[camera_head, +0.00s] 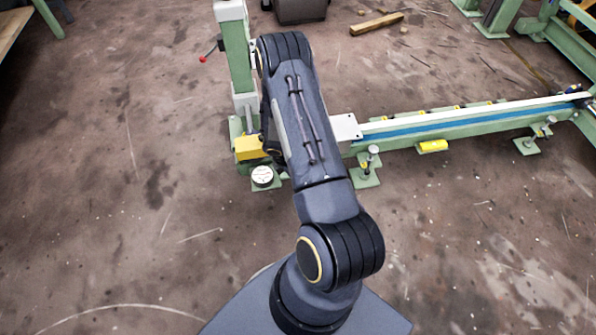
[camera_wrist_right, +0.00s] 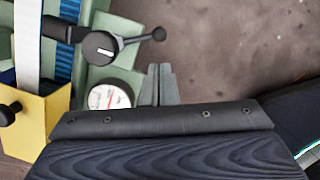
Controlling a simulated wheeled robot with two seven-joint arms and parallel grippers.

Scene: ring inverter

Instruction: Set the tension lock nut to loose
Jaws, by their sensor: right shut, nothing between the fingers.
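The tension lock nut is not clearly identifiable. In the right wrist view a round black hub (camera_wrist_right: 98,47) with a white mark and a lever ending in a black ball (camera_wrist_right: 158,34) sits on the green frame; it may be the nut. A round white dial (camera_wrist_right: 109,97) with a red mark lies below it. My right gripper (camera_wrist_right: 160,72) is shut and empty, its fingertips right of the dial and below the lever. I see no clear contact. In the head view my right arm hides the gripper and the hub. My left gripper is not in view.
The head view shows a green upright post (camera_head: 238,65), a red-tipped lever (camera_head: 203,59), a yellow block (camera_head: 249,148) and the dial (camera_head: 262,176) at its foot. A long green rail (camera_head: 470,121) runs right. Open concrete floor (camera_head: 110,190) lies left.

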